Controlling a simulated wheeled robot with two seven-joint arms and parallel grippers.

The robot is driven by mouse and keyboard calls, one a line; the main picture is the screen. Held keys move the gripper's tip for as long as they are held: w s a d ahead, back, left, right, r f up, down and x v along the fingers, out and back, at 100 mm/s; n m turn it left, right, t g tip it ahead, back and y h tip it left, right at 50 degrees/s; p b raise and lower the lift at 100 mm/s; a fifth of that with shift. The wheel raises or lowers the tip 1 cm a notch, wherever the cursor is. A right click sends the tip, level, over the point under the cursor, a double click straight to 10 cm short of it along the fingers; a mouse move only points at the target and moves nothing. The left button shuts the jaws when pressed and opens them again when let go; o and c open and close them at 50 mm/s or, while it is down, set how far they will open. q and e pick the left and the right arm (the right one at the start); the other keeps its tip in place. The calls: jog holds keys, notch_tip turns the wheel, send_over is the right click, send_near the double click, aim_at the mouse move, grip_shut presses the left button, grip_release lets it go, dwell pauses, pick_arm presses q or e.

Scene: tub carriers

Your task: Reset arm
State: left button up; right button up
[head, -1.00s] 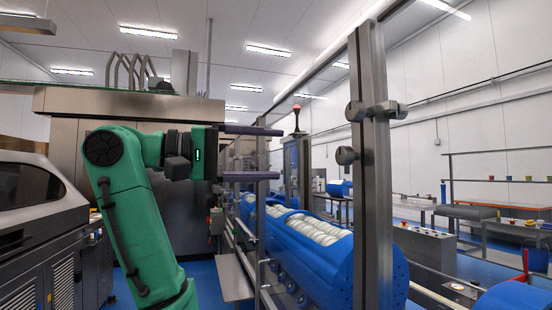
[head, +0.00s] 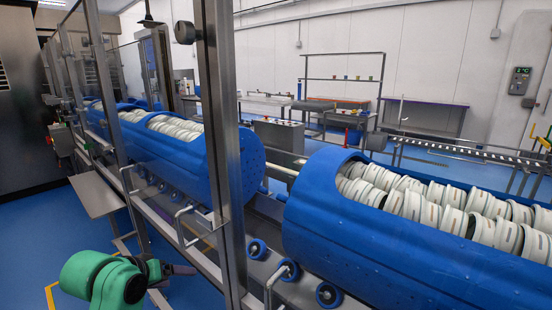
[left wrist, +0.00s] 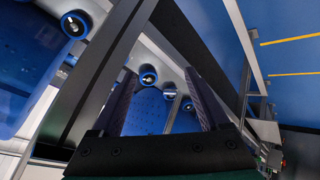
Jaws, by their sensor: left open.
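My left gripper (head: 172,270) is at the lower left of the head view, at the end of the green arm and left of a steel post. In the left wrist view the two dark fingers of the gripper (left wrist: 162,78) stand wide apart with nothing held between them. Beyond them are blue surfaces and dark rollers. My right gripper is in neither view.
A large blue tub carrier (head: 345,230) full of white rings lies at the right. A second carrier (head: 190,165) lies behind the steel post (head: 220,140). A grey shelf (head: 97,195) juts out above open blue floor at the left.

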pick_arm(q)
jog(key=s+f+m+g+y, duration=0.2)
jog(key=s+f+m+g, duration=0.3)
jog(key=s+f, duration=1.5)
jog(key=s+f+g+p, duration=0.1)
jog(key=s+f+p, duration=0.15)
jog(key=f, duration=1.55)
jog(key=s+a+f+g, duration=0.1)
jog(key=s+a+f, duration=0.1)
jog(key=s+f, duration=1.2)
jog(key=s, duration=0.3)
jog(key=shift+s+a+m+y+p, duration=0.15)
jog(key=shift+s+m+y+p, duration=0.15)
jog(key=shift+s+m+p, duration=0.1)
